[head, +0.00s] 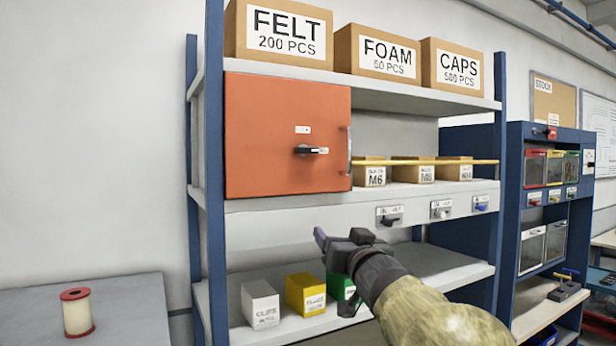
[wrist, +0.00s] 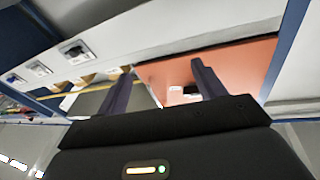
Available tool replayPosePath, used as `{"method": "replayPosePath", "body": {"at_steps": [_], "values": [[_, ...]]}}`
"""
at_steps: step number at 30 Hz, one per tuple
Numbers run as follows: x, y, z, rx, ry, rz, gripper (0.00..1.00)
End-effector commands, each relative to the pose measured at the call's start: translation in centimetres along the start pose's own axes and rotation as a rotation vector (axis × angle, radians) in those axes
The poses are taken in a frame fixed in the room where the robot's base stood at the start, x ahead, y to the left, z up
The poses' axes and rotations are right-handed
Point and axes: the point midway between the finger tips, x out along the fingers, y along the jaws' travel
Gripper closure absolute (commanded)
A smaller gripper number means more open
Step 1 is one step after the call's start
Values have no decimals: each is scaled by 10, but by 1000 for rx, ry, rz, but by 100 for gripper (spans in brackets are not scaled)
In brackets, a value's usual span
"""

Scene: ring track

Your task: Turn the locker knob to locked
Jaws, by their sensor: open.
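The orange locker (head: 270,120) stands on the upper shelf of the rack, its door closed. Its dark knob (head: 310,150) sits on the door below a small white label (head: 302,130); the knob's handle lies about level, its light tip to the right. A vertical grey pull handle (head: 348,150) is at the door's right edge. My gripper (head: 325,240) is below and in front of the locker, apart from it. In the wrist view my gripper (wrist: 165,85) is open and empty, with the orange door (wrist: 240,70) and dark knob (wrist: 190,90) beyond the fingers.
Boxes marked M6 (head: 375,176) and others stand right of the locker behind a yellow bar (head: 430,161). Switches (head: 390,217) line the shelf edge below. Felt (head: 280,65), foam and caps boxes sit on top. Small bins (head: 305,295) are on the lower shelf. A spool (head: 76,312) stands left.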

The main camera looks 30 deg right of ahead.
Motion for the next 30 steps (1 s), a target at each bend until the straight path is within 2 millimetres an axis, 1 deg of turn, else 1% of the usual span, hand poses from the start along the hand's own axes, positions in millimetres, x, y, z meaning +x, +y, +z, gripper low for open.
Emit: {"method": "replayPosePath", "body": {"at_steps": [1,3,6,7,10,20,25,30], "values": [[-9,5,-29,-23,89,-42,31],[-21,0,-64,-45,165,-113,31],[-34,-8,-93,-70,214,-186,31],[-37,-10,-97,-75,219,-198,31],[-40,-13,-104,-80,225,-220,31],[-38,-14,-104,-77,224,-220,31],[-24,-17,-108,-76,224,-221,31],[2,-23,-114,-76,222,-220,31]]}}
